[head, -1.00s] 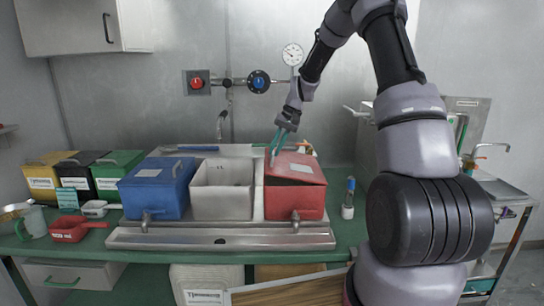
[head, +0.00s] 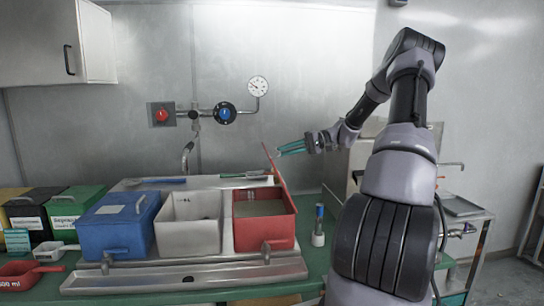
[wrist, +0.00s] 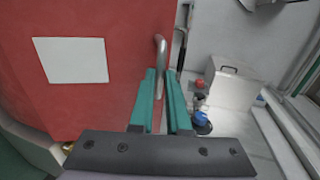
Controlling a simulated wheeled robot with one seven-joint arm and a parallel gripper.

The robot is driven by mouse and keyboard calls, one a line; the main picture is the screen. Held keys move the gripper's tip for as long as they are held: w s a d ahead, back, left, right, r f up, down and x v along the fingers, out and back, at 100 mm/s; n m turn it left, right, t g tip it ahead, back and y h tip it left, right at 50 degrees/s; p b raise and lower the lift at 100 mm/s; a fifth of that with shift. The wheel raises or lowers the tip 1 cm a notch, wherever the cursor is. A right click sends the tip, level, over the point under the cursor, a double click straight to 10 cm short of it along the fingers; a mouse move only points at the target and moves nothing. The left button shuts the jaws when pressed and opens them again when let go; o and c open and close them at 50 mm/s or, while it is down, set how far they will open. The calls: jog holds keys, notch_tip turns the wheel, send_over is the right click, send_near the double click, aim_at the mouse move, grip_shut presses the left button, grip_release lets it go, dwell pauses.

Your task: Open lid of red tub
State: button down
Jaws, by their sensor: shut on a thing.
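The red tub (head: 263,234) stands at the right end of the row of tubs, with its inside showing. Its red lid (head: 276,168) stands nearly upright along the tub's right side, seen almost edge-on. My gripper (head: 280,150) is to the right of the lid, its teal fingers reaching left to its upper part. In the wrist view the lid (wrist: 110,100) fills the left with its white label. The grey lid handle (wrist: 160,48) lies at the fingertips (wrist: 160,72), which are shut on it. The fingers partly hide the handle.
A white open tub (head: 188,235) and a closed blue tub (head: 112,228) stand left of the red tub. Taps and a metal tray (head: 190,277) run along the front. A small bottle (head: 319,230) stands just right. Wall valves (head: 225,113) are behind.

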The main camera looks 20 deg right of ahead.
jog(key=shift+s+d+f+y, duration=0.15)
jog(key=shift+d+y, duration=0.3)
jog(key=shift+d, duration=0.45)
jog(key=shift+s+d+r+y, duration=0.1)
jog(key=shift+s+d+y, duration=0.1)
jog(key=shift+d+y, duration=0.5)
jog(key=shift+s+d+f+y, duration=0.1)
jog(key=shift+s+d+y, duration=0.15)
jog(key=shift+d, duration=0.85)
jog(key=c, duration=0.9)
grip_release()
jog(key=d, duration=0.3)
jog(key=s+d, duration=0.1)
jog(key=d, duration=0.3)
jog(key=s+d, duration=0.1)
jog(key=d, duration=0.2)
jog(key=shift+d+f, duration=0.1)
jog(key=shift+d, duration=0.2)
jog(key=shift+d, duration=0.1)
